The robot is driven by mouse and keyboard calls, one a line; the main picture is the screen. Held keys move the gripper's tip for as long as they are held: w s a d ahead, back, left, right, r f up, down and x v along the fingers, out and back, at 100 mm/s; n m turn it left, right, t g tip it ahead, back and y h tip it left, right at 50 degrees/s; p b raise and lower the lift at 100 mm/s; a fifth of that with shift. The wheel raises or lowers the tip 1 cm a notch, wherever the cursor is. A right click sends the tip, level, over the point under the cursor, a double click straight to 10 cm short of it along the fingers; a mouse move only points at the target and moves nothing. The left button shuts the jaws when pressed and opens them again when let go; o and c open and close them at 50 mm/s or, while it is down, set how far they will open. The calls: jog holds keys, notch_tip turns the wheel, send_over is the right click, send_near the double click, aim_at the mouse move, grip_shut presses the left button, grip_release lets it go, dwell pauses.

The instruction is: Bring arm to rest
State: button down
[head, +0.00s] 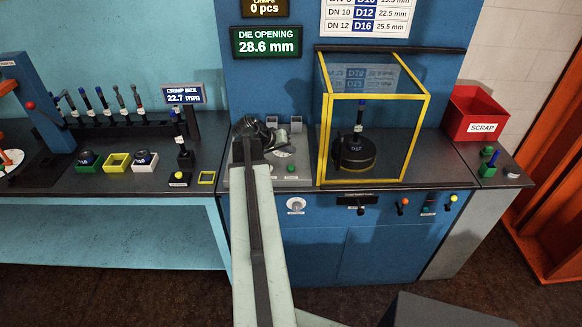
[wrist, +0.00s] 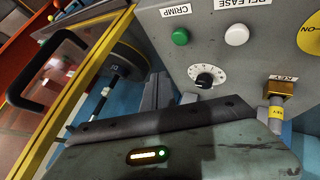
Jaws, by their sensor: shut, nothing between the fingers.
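My gripper (head: 268,134) is at the far end of my outstretched arm, over the left part of the blue crimping machine's grey top. In the head view it is small, dark and partly hidden behind my own wrist. In the wrist view its grey fingers (wrist: 158,90) are shut with nothing between them. They point toward the machine's control panel (wrist: 205,55), close in front of it. I cannot tell from these frames whether they touch it.
The yellow-framed clear guard (head: 421,130) stands just right of my gripper, around a black die holder (head: 354,152). A red scrap bin (head: 474,114) is farther right.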

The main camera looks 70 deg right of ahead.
dwell(0.6)
jog(key=w+a+n+t, duration=0.2)
jog(key=w+a, duration=0.5)
jog(key=w, duration=0.4)
jog(key=w+a+n+t, duration=0.1)
jog(key=w+a+n, duration=0.1)
jog(key=w+a, duration=0.75)
jog(key=w+a+f+n+t+y, duration=0.1)
jog(key=w+a+f+n+t, duration=0.2)
jog(key=w+a, duration=1.15)
jog(key=w+a+f+n+y, duration=0.1)
jog(key=a+n+y, duration=0.1)
jog(key=a, duration=0.9)
jog(key=w+a+f+n+y, duration=0.1)
jog(key=w+a+f+n, duration=0.1)
jog(key=a, duration=0.9)
jog(key=s+a+n+g+y, duration=0.1)
jog(key=s+a+y, duration=0.1)
jog(key=a, duration=0.5)
jog(key=s+a+f+n+y, duration=0.1)
jog(key=s+a+n+y, duration=0.1)
jog(key=s+a, duration=0.3)
jog(key=shift+a+f+g, duration=0.15)
jog(key=shift+a+g, duration=0.25)
jog(key=shift+a, duration=0.75)
jog(key=shift+s+d, duration=0.1)
